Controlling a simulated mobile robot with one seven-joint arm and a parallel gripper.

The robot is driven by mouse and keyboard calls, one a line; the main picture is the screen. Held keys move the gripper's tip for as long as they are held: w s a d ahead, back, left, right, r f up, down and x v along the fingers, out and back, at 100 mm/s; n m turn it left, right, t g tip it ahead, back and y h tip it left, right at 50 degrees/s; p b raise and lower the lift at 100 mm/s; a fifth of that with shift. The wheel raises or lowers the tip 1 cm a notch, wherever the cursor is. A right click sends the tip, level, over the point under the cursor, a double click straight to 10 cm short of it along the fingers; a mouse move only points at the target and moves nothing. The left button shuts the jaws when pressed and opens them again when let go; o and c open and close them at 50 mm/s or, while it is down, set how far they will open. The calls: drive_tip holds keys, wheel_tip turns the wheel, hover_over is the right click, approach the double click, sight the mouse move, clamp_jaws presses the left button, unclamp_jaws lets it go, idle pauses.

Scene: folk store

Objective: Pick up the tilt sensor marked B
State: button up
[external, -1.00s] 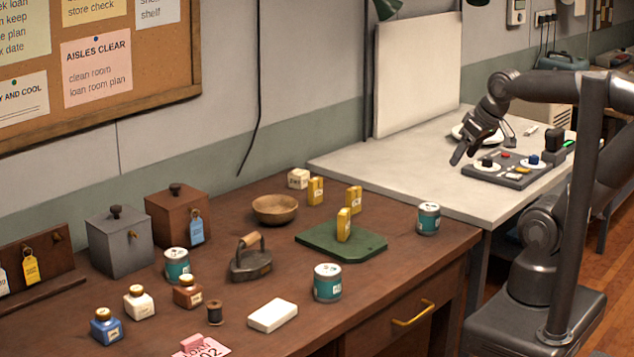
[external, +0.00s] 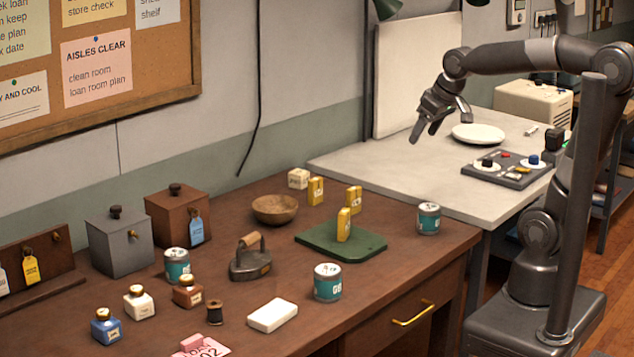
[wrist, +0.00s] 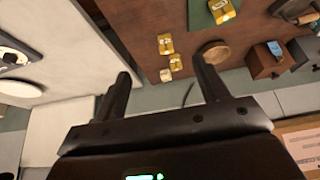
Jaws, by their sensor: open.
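Three small yellow blocks look like tilt sensors; their letters are too small to read, so I cannot tell which is B. One yellow block (external: 344,225) stands upright on a green mat (external: 318,241). A second yellow block (external: 315,191) stands near the wooden bowl, and a third yellow block (external: 354,199) stands behind the mat. In the wrist view, yellow blocks show beyond my fingers (wrist: 165,44) and on the mat (wrist: 222,11). My gripper (external: 427,127) is open and empty, high above the pale table, to the right of and well apart from the blocks.
A wooden bowl (external: 275,209), a cream block (external: 298,178) and teal tins (external: 327,282) (external: 428,218) stand around the mat. A flat iron (external: 250,258) is left of it. A white plate (external: 478,134) and control box (external: 509,168) are on the pale table (external: 400,160).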

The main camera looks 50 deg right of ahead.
drive_tip(key=w+f, duration=0.1)
drive_tip(key=w, duration=0.9)
drive_tip(key=g, duration=0.1)
approach(316, 179)
drive_tip(key=x, duration=0.7)
drive_tip(key=shift+w+d+f, duration=0.15)
drive_tip(key=shift+w+f, duration=0.05)
drive_tip(key=shift+w, duration=0.1)
drive_tip(key=x, duration=0.5)
drive_tip(key=shift+s+f, duration=0.15)
drive_tip(key=c, duration=1.1)
